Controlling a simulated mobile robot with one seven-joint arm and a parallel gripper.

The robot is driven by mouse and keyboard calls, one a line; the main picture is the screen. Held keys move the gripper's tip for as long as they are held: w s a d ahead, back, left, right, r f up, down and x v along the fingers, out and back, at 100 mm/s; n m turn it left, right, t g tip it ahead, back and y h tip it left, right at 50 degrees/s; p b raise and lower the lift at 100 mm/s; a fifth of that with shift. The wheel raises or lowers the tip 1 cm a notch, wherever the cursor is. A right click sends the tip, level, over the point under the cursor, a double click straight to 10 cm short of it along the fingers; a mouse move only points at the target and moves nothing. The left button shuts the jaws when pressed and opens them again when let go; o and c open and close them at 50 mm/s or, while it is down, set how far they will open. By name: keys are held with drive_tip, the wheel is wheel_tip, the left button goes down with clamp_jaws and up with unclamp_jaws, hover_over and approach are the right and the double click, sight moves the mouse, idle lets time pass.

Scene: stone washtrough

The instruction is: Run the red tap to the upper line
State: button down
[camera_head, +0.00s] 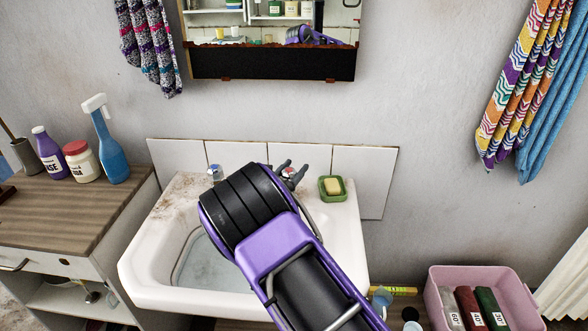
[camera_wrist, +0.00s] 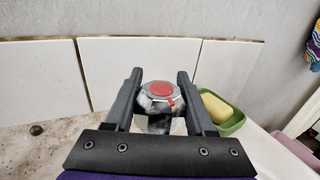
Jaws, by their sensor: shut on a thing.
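The red tap (camera_wrist: 161,92) has a grey faceted knob with a red disc on top and a small red mark on its near right side. It stands at the back of the white basin (camera_head: 143,270), and a bit of it shows in the head view (camera_head: 288,172). My gripper (camera_wrist: 159,82) is shut on the red tap, with one dark finger on each side of the knob. In the head view my gripper (camera_head: 291,170) shows just past my arm. My arm hides the spout and much of the basin. The visible basin inside is greyish; I cannot make out the water level or the upper line.
A blue-marked tap (camera_head: 215,172) stands left of my arm. A green dish (camera_head: 332,196) with yellow soap sits close right of the red tap. Bottles stand on the wooden cabinet (camera_head: 75,200) at left. A pink crate (camera_head: 485,275) is at lower right. Tiles back the basin.

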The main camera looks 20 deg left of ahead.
drive_tip(key=shift+y, duration=0.3)
drive_tip(key=n+y, duration=0.1)
drive_tip(key=y, duration=0.1)
drive_tip(key=n+y+b, duration=0.1)
drive_tip(key=n+y, duration=0.1)
drive_tip(key=shift+a+f, duration=0.1)
drive_tip(key=shift+a, duration=0.2)
drive_tip(key=n+y, duration=0.2)
drive_tip(key=y, duration=0.1)
drive_tip(key=shift+a, duration=0.3)
drive_tip(key=y+p, duration=0.1)
drive_tip(key=n+g+y+p, duration=0.1)
drive_tip(key=p, duration=0.2)
drive_tip(key=shift+s+a+r+n+y, duration=0.2)
drive_tip(key=shift+a+r+n+y, duration=0.1)
drive_tip(key=shift+n+y, duration=0.1)
drive_tip(key=p, duration=0.2)
drive_tip(key=n+g+y+p, duration=0.1)
drive_tip(key=p, duration=0.2)
drive_tip(key=shift+a+f+y, duration=0.1)
drive_tip(key=shift+f+y, duration=0.1)
drive_tip(key=shift+y, duration=0.1)
drive_tip(key=shift+c, duration=1.2)
unclamp_jaws()
